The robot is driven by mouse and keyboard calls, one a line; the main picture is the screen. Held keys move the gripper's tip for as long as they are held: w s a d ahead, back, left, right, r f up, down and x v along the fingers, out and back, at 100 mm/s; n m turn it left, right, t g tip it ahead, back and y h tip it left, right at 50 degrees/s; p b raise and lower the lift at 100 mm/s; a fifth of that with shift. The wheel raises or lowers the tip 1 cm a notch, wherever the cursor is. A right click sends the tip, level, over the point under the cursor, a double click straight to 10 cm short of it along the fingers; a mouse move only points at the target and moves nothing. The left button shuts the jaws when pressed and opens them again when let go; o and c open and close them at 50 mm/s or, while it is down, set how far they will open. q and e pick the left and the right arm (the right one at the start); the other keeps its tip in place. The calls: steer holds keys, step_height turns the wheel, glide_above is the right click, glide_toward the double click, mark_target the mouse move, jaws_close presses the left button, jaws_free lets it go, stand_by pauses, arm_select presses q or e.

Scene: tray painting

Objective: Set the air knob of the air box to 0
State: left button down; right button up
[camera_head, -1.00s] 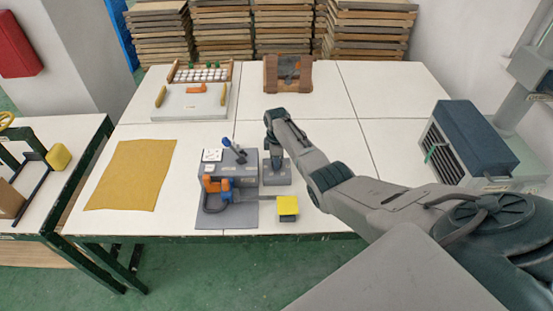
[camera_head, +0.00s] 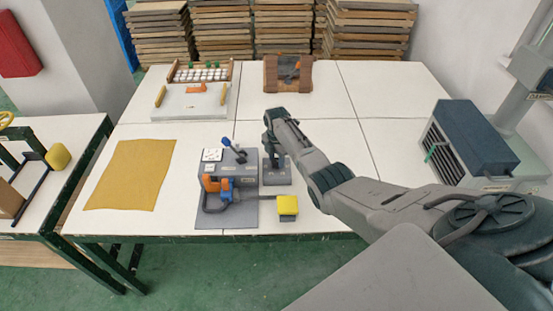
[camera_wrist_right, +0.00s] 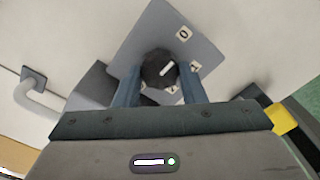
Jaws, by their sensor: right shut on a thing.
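The air box (camera_head: 276,179) is a small grey box on the front middle of the table, right of a larger grey unit. In the right wrist view its grey face (camera_wrist_right: 150,30) carries the air knob (camera_wrist_right: 153,62), dark and round with a white pointer line. The line slants up to the right, between the "0" label and the label below it. My right gripper (camera_wrist_right: 160,80) has its two blue fingers on either side of the knob, shut on it. In the head view the right gripper (camera_head: 275,158) covers the knob. My left gripper is not in view.
The grey unit (camera_head: 246,165) with a blue lever, orange part and hose stands close left. A yellow block (camera_head: 288,206) sits in front. A yellow cloth (camera_head: 132,174) lies left. A dark-topped box (camera_head: 470,140) stands right. The table middle behind is clear.

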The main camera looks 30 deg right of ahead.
mark_target(277, 161)
steer(key=shift+w+d+r+n, duration=0.1)
steer(key=shift+w+r+n, duration=0.05)
steer(key=shift+n, duration=0.15)
steer(key=o, duration=1)
step_height(277, 161, up, 11)
steer(key=b, duration=0.2)
steer(key=shift+f, duration=0.25)
